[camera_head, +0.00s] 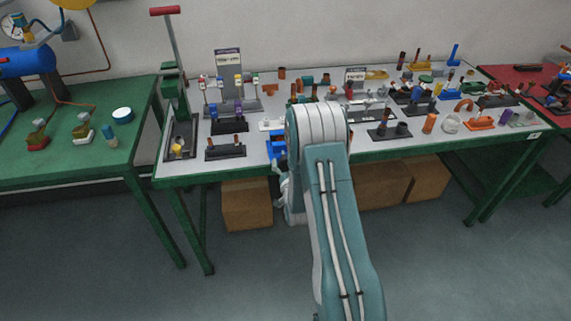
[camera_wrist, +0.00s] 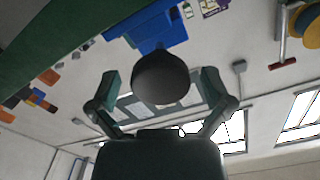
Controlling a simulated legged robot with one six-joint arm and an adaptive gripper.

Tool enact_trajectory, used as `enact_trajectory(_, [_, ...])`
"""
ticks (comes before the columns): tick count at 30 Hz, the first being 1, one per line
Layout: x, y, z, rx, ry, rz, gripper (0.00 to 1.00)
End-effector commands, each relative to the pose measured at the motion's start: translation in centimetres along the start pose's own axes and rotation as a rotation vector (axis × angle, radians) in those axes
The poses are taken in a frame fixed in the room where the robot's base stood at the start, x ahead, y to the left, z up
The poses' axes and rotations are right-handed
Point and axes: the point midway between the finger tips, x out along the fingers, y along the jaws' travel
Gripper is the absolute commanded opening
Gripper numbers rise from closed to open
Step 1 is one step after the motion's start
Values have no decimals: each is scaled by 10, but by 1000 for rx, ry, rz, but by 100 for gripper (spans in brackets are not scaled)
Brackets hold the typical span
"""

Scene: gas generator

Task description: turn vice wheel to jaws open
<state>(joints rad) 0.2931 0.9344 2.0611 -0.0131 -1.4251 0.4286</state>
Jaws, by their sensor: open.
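A blue vice (camera_head: 277,146) stands at the front edge of the middle table in the head view, largely hidden behind my arm. In the wrist view a blue body (camera_wrist: 150,28), seemingly the same vice, is at the top. A dark rounded piece (camera_wrist: 160,76) in front of it may be the vice wheel; its outline is plain but its details are too dark to read. My gripper (camera_wrist: 160,88) is open, with one finger on each side of the dark piece and visible gaps on both sides. I cannot tell the depth between them. The vice jaws are not clearly visible.
The grey tabletop (camera_head: 255,161) is crowded with valves, fittings and small stands. A tall green press with a red handle (camera_head: 165,11) stands at its left end. Cardboard boxes (camera_head: 246,204) sit underneath. The floor in front is clear.

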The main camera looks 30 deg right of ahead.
Motion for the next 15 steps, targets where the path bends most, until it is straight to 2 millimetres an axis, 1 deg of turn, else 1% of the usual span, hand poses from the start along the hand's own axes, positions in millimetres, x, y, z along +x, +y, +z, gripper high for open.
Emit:
enact_trajectory(7, [1,0,0,0,0,0,100])
enact_trajectory(8, [1,0,0,0,0,0,91])
enact_trajectory(9, [1,0,0,0,0,0,73])
enact_trajectory(11, [1,0,0,0,0,0,46])
enact_trajectory(12, [1,0,0,0,0,0,29])
enact_trajectory(13, [1,0,0,0,0,0,23])
enact_trajectory(15, [1,0,0,0,0,0,23])
